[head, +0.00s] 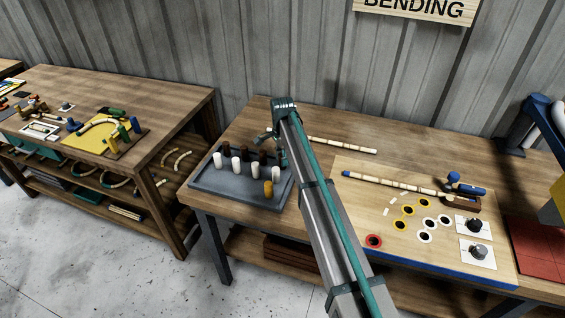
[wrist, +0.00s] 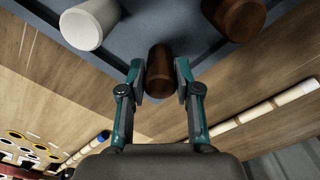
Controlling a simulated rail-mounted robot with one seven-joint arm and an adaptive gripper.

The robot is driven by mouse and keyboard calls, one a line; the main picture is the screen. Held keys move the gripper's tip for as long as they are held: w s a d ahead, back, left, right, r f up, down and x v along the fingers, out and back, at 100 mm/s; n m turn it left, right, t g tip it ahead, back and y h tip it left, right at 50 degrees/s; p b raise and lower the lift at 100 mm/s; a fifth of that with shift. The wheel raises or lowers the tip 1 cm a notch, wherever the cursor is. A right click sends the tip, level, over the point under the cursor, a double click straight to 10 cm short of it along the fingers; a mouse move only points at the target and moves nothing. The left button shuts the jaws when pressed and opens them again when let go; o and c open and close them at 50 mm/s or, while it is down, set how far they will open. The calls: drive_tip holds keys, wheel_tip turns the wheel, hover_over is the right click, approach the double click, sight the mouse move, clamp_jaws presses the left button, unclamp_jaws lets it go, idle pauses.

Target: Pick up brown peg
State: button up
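A dark brown peg (wrist: 160,72) stands between the two fingers of my gripper (wrist: 160,85) in the wrist view. The fingers are drawn in close on both of its sides and appear to press on it. It is at a corner of the grey peg tray (head: 235,194); whether its hidden end still rests there I cannot tell. Another brown peg (wrist: 234,16) and a white peg (wrist: 88,25) stand close by in the tray. In the head view my arm hides part of the tray's right side, and my gripper (head: 272,138) is over its back edge.
A rattan stick (head: 345,146) lies behind on the table. A board with coloured rings (head: 374,241) is to the right. Another workbench (head: 165,112) stands left, beyond a gap.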

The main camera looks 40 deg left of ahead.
drive_tip(key=c, duration=0.4)
drive_tip(key=shift+r, duration=0.2)
